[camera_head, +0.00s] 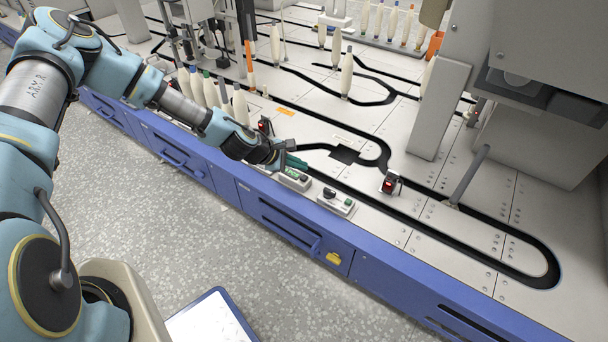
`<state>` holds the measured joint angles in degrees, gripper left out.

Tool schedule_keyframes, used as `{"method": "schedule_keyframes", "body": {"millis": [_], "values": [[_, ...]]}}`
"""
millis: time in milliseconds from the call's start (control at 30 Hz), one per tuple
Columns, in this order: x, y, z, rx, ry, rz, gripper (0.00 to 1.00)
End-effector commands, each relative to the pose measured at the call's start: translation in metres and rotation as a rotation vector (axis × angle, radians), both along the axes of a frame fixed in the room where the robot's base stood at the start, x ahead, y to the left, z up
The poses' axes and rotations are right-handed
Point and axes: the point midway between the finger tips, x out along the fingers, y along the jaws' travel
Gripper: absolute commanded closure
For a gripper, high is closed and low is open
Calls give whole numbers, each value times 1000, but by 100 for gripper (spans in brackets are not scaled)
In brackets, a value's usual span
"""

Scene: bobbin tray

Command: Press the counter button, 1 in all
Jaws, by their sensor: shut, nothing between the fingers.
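A small pale control box (295,180) with a dark face and a little green on it sits on the front edge of the machine top; it looks like the counter. Its button is too small to make out and may be hidden. My gripper (299,164) comes in from the left, just behind and above this box in the picture. Its greenish fingers are shut with nothing between them. I cannot tell whether the fingertips touch the box. A second pale box (338,203) with a black knob sits to the right along the same edge.
Upright cream bobbins (240,105) stand close behind my forearm, and another (346,75) stands farther back. A small black device with a red light (390,183) stands on the track at right. A grey slanted rod (469,175) rises beyond it. Blue drawers (290,222) face the speckled floor.

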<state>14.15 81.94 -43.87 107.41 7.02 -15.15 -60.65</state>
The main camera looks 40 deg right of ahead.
Motion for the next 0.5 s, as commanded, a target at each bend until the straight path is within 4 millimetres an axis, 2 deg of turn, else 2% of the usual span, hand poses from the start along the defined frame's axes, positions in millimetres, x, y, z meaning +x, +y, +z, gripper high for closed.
{"method": "schedule_keyframes", "body": {"millis": [33, 300, 500], "values": [[0, 0, 10, 0, 0, 0, 100], [0, 0, 34, 0, 1, 1, 100], [0, 0, 36, 0, 0, 0, 100]]}}
